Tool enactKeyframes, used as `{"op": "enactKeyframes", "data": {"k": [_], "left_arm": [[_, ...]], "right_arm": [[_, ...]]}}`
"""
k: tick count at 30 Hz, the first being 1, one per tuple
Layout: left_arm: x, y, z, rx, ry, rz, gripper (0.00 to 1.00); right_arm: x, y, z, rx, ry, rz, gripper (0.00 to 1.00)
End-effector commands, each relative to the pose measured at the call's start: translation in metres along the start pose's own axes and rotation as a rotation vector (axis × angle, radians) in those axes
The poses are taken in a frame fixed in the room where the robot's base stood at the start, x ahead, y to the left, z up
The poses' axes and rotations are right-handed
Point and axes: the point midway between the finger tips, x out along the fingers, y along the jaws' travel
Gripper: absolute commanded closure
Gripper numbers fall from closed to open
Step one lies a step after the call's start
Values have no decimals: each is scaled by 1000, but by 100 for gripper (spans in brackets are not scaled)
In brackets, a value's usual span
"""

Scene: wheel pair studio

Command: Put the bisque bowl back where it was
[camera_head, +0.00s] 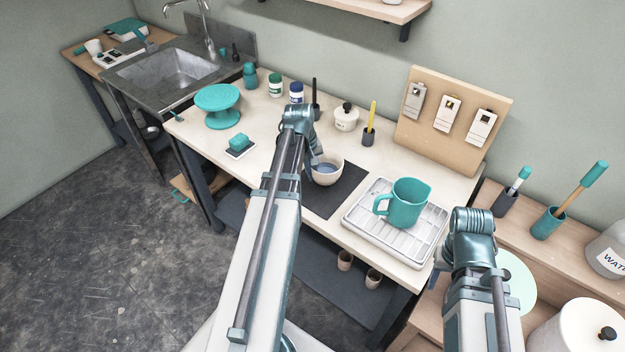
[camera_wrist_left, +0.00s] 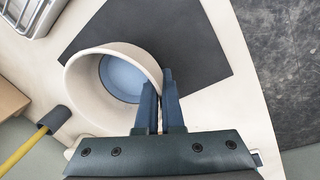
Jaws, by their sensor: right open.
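The bisque bowl (camera_head: 327,171) is a cream bowl with a blue inside, at the dark mat in the middle of the table. In the left wrist view the bowl (camera_wrist_left: 85,88) appears large, over the mat's edge. My left gripper (camera_wrist_left: 161,100) is closed over its rim, one finger inside and one outside. In the head view my left arm hides part of the bowl. I cannot tell whether the bowl touches the surface. My right arm shows at the lower right, but its gripper fingers are not visible.
The dark mat (camera_head: 338,195) is bare around the bowl. A teal jug (camera_head: 404,203) stands on a white rack (camera_head: 364,221) to the right. A lidded white pot (camera_head: 346,119) and a dark cup with a yellow tool (camera_head: 369,136) stand behind. A teal stand (camera_head: 221,110) is left.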

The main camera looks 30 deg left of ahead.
Motion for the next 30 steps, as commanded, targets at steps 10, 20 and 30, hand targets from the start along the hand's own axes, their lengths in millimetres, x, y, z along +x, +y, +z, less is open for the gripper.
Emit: {"op": "enactKeyframes", "data": {"k": [10, 20, 30], "left_arm": [[17, -4, 0, -3, 1, 0, 100], [20, -5, 0, -3, 0, 0, 74], [19, -5, 0, -3, 0, 0, 66]], "right_arm": [[17, -2, -1, 0, 0, 0, 50], [20, -2, -1, 0, 0, 0, 50], [20, -2, -1, 0, 0, 0, 50]]}}
